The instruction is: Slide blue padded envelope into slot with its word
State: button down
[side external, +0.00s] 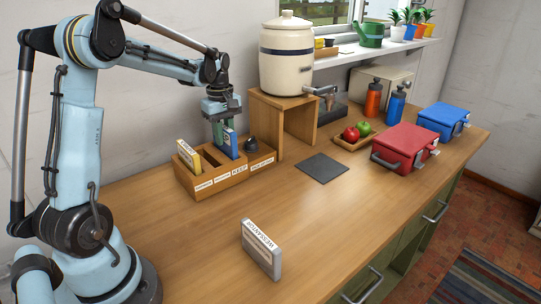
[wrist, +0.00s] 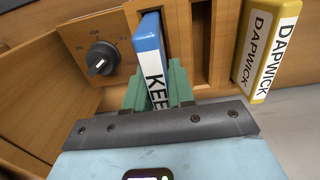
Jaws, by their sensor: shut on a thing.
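The blue padded envelope (side external: 231,144) stands upright at the wooden slotted box (side external: 222,190), its lower part hidden behind the box front, apparently in a right-hand slot. My gripper (side external: 220,129) is above the box, shut on the envelope. In the wrist view the envelope (wrist: 150,45) sits between the green fingers (wrist: 157,90); its white label starts "KEE", the rest hidden. A label that looks like it starts "KEE" is on the box front below it. A yellow envelope (wrist: 265,45) reading "DAPWICK" stands in the left slot.
A grey padded envelope (side external: 261,250) stands on the open counter in front. A wooden stand (side external: 284,120) with a crock and a dark mat (side external: 323,168) are farther right.

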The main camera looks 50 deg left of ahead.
jog(key=shift+f, duration=1.15)
jog(key=shift+r, duration=2.15)
jog(key=shift+r, duration=0.25)
jog(key=shift+f, duration=2.45)
dwell(0.3)
jog(key=c, duration=0.9)
grip_release()
jog(key=shift+r, duration=0.2)
notch_tip(320, 180, up, 12)
jog(key=shift+f, duration=0.1)
